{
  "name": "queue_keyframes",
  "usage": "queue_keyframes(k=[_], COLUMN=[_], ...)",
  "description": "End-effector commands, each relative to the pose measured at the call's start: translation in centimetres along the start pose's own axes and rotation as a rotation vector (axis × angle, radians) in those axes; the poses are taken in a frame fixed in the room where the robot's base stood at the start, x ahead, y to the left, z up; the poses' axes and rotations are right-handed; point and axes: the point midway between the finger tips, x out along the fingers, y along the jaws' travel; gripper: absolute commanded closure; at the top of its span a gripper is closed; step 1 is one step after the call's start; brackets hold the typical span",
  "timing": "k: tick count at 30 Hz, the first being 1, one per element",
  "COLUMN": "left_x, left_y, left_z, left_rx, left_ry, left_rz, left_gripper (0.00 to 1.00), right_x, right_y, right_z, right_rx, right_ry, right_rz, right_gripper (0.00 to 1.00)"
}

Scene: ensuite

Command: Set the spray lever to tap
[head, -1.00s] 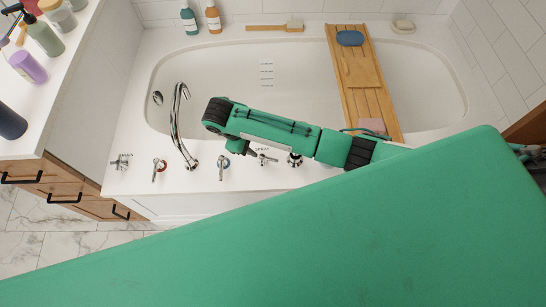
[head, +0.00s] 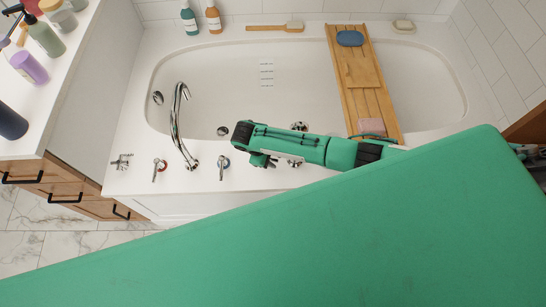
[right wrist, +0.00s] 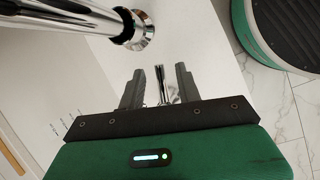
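The spray lever, a small chrome handle on the tub's front rim, is mostly hidden under my right gripper (head: 264,161) in the head view. In the right wrist view a narrow chrome lever (right wrist: 162,84) stands between the two dark fingers of the right gripper (right wrist: 160,78). The fingers are apart, with a gap visible on both sides of the lever; I cannot tell whether either touches it. The lever's label is hidden now. My left gripper is in neither view.
The chrome spout (head: 177,125), red-ringed handle (head: 159,168), blue-ringed handle (head: 223,166) and cross handle (head: 121,162) stand to the left. A thick chrome fitting (right wrist: 60,14) is close in the right wrist view. A wooden bath tray (head: 365,80) spans the tub.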

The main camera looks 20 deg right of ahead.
Motion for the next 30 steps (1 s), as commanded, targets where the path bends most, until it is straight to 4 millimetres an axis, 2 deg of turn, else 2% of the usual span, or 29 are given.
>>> queue_keyframes(k=[9, 15, 23, 30], left_x=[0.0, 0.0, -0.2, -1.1], left_y=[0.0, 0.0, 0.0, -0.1], left_z=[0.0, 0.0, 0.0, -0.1], left_rx=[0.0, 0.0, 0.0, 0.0], left_ry=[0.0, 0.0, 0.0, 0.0], left_rz=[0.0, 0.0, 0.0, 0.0], left_gripper=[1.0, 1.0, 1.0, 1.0], right_x=[0.3, 0.3, 0.2, -0.1], right_y=[0.0, 0.0, -0.1, -0.5], right_z=[0.0, 0.0, 0.0, 0.0], right_rx=[0.0, 0.0, 0.011, 0.092], right_ry=[-0.001, 0.0, -0.003, -0.02], right_rz=[0.0, 0.0, -0.005, -0.041], right_gripper=[0.66, 1.0, 1.0, 1.0])
